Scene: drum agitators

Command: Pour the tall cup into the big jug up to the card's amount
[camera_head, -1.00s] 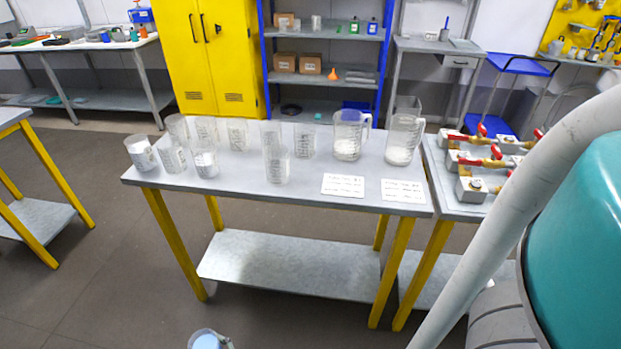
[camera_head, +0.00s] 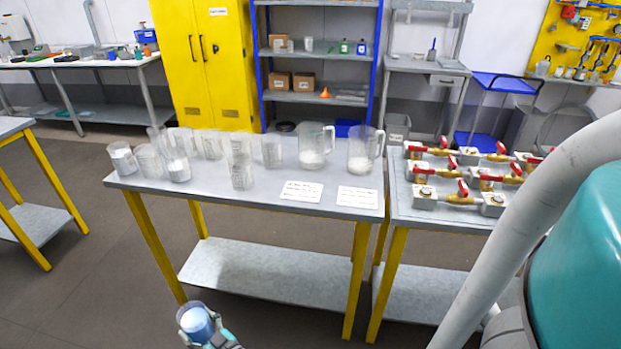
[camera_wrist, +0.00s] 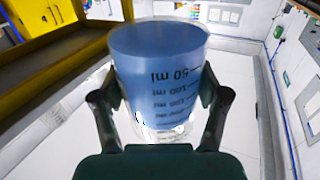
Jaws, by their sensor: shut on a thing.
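My gripper (camera_head: 212,335) is shut on a clear cup (camera_head: 196,318) holding blue liquid, low in the head view and in front of the table. In the wrist view the cup (camera_wrist: 158,70) sits between both fingers of my gripper (camera_wrist: 160,98), with ml marks on its side. Two clear handled jugs stand at the table's right end, a left one (camera_head: 312,150) and a right one (camera_head: 360,152), each with whitish stuff at the bottom. I cannot tell which is bigger. Two white cards, left (camera_head: 301,191) and right (camera_head: 357,197), lie before them; their writing is too small to read.
Several clear cups stand on the left and middle of the grey table (camera_head: 210,199); some at the left hold white contents (camera_head: 122,160). A bench with red-handled valves (camera_head: 440,212) adjoins on the right. The table's front edge lies between my cup and the jugs.

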